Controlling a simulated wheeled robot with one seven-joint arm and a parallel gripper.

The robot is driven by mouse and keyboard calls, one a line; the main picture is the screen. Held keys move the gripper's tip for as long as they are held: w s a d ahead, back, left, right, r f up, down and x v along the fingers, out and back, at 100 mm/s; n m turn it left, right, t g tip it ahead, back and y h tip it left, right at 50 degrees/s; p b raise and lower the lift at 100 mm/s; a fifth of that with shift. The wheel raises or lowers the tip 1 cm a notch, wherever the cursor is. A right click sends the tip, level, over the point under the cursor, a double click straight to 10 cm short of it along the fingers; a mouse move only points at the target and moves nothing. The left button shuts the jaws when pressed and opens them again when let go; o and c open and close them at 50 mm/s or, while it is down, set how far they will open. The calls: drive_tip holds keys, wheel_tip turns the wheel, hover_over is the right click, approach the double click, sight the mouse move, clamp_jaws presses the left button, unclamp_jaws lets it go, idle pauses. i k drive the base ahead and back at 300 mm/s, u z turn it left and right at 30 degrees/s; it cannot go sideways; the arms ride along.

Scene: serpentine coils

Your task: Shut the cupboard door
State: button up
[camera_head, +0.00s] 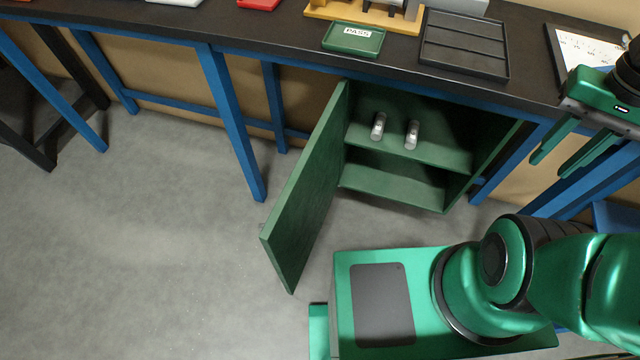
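The green cupboard (398,198) stands under the workbench, its front open. Its door (304,197) is hinged on the left side and swung wide out into the room. Two small silvery cylinders (378,126) (412,135) stand on the upper shelf inside. My gripper (551,168) is at the right of the view, in front of the bench's right part, with its two green fingers apart and nothing between them. It is well to the right of the door and not touching it. The door's handle is not clearly visible.
The dark workbench (270,32) with blue legs runs along the back. On it are a green PASS tray (353,39), a black compartment tray (464,46) and a paper sheet (585,52). My green base and arm fill the lower right. The grey floor (130,250) left of the door is clear.

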sight(289, 235)
drive_tip(key=z, duration=2.45)
drive_tip(key=k, duration=1.75)
drive_tip(key=u, duration=1.7)
drive_tip(key=i, duration=0.55)
drive_tip(key=u, duration=0.1)
